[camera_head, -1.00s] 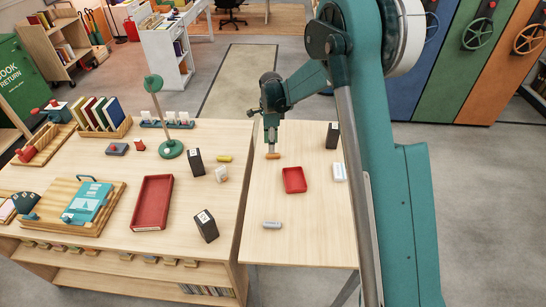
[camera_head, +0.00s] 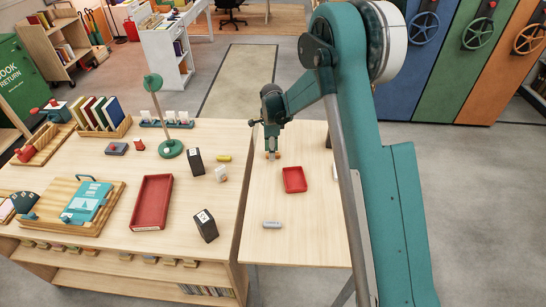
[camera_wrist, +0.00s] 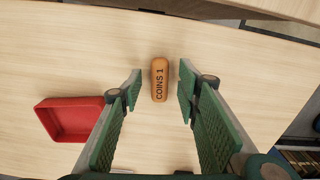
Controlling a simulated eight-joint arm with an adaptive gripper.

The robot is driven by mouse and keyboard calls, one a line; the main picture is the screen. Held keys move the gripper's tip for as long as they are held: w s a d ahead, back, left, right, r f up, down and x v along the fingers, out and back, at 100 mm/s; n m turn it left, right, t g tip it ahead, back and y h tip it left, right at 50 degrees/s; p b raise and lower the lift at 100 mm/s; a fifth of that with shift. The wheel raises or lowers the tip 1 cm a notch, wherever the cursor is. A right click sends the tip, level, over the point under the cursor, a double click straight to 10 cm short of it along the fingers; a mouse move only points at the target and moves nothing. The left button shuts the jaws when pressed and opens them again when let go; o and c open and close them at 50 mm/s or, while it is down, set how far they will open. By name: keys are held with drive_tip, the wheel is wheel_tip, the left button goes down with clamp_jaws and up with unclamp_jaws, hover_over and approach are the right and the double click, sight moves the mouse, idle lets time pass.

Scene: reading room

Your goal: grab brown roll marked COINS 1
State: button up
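The brown roll marked COINS 1 (camera_wrist: 160,80) lies on the table, its length running up and down in the wrist view. In the head view only orange-brown ends of the roll (camera_head: 278,155) show beside my fingers. My gripper (camera_wrist: 160,90) is open, with one green-padded finger on each side of the roll and a visible gap on both sides. In the head view my gripper (camera_head: 271,152) points down at the roll, low over the right-hand table. I cannot tell how far the fingertips are above the tabletop.
A small red tray (camera_head: 294,180) stands close by, also in the wrist view (camera_wrist: 70,118). A grey roll (camera_head: 272,224) lies nearer the front. The left table holds a large red tray (camera_head: 152,203), dark boxes (camera_head: 205,226) and a yellow roll (camera_head: 224,158). Bare wood surrounds the brown roll.

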drive_tip(key=shift+f, duration=0.5)
drive_tip(key=c, duration=1)
drive_tip(key=shift+r, duration=0.2)
drive_tip(key=shift+c, duration=0.2)
wheel_tip(320, 180, up, 10)
drive_tip(key=shift+f+p, duration=0.15)
drive_tip(key=shift+p, duration=0.25)
